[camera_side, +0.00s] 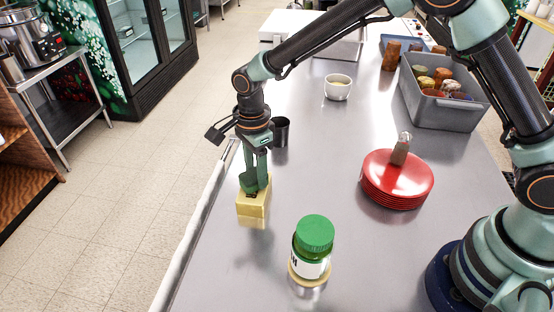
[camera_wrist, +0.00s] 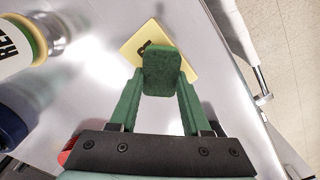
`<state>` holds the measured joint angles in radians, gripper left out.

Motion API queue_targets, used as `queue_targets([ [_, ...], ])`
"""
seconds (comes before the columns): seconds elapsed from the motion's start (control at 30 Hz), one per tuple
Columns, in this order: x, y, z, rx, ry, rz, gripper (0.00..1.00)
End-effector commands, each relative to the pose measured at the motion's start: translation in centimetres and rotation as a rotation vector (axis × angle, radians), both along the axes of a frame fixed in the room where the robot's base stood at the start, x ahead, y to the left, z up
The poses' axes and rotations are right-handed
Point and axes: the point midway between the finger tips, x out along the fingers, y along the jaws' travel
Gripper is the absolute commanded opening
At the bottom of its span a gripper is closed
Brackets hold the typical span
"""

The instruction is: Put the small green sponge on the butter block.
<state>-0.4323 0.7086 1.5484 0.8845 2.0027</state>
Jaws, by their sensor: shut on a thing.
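The small green sponge (camera_side: 247,183) is held between the fingers of my gripper (camera_side: 257,178), which is shut on it. It also shows in the wrist view (camera_wrist: 162,68), gripped between the two green fingertips (camera_wrist: 161,82). The yellow butter block (camera_side: 252,207) stands on the metal counter near its left edge. The sponge is directly over the block's top, very close to it; whether they touch I cannot tell. In the wrist view the butter block (camera_wrist: 137,45) lies behind the sponge, which hides part of its dark printed mark.
A green-lidded jar (camera_side: 312,250) stands in front, right of the butter. A stack of red plates (camera_side: 397,187) with a small item on top, a white bowl (camera_side: 337,92), a dark cup (camera_side: 281,132) and a grey bin (camera_side: 440,112) also occupy the counter (camera_side: 320,145).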

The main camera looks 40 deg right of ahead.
Motion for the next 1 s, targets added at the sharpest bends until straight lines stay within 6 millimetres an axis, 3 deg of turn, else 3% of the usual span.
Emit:
queue_targets([
  [0.4,0.0,0.0,-0.6,0.000,0.000,0.000,0.00],
  [0.43,0.0,0.0,-0.6,0.000,0.000,0.000,0.51],
  [0.5,0.0,0.0,-0.6,0.000,-0.001,0.000,0.77],
  [0.83,0.0,0.0,-0.4,0.001,-0.001,0.000,0.77],
  [1.0,0.1,0.0,1.1,0.002,-0.004,0.000,0.77],
])
